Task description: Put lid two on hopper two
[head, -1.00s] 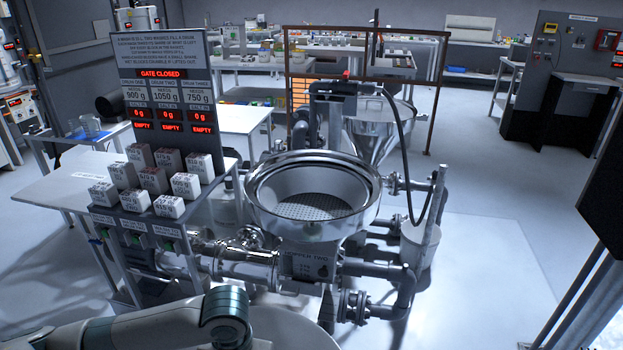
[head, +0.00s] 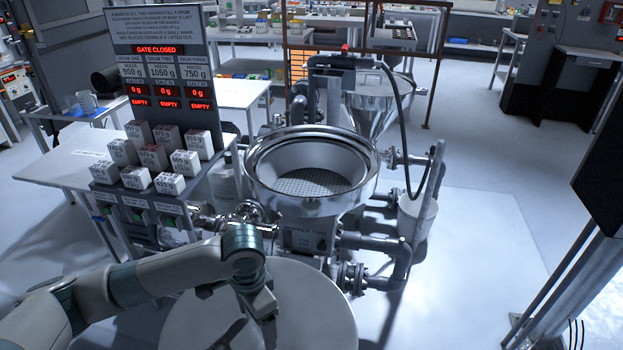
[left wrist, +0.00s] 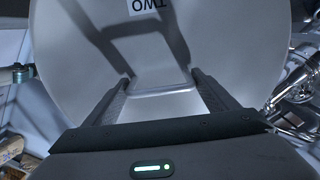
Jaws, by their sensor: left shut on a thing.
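Hopper two (head: 357,193) is the open steel bowl with a mesh bottom in the middle of the head view. Its front plate (head: 305,238) reads HOPPER TWO. Lid two is a wide pale disc (head: 325,310) at the bottom of the head view, nearer to me than the hopper and apart from its rim. In the left wrist view the lid (left wrist: 75,65) fills most of the picture, with an upside-down TWO label. My left gripper (head: 265,318) is over the lid and shut on its grip part; the exact contact is hard to see. My right gripper is not in view.
Left of the hopper stands a panel (head: 160,30) reading GATE CLOSED, with several weight blocks (head: 155,158) on a stand before it. Pipes and a white bucket (head: 415,218) stand to the right. A dark panel (head: 603,170) is at the right edge. The hopper mouth is clear.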

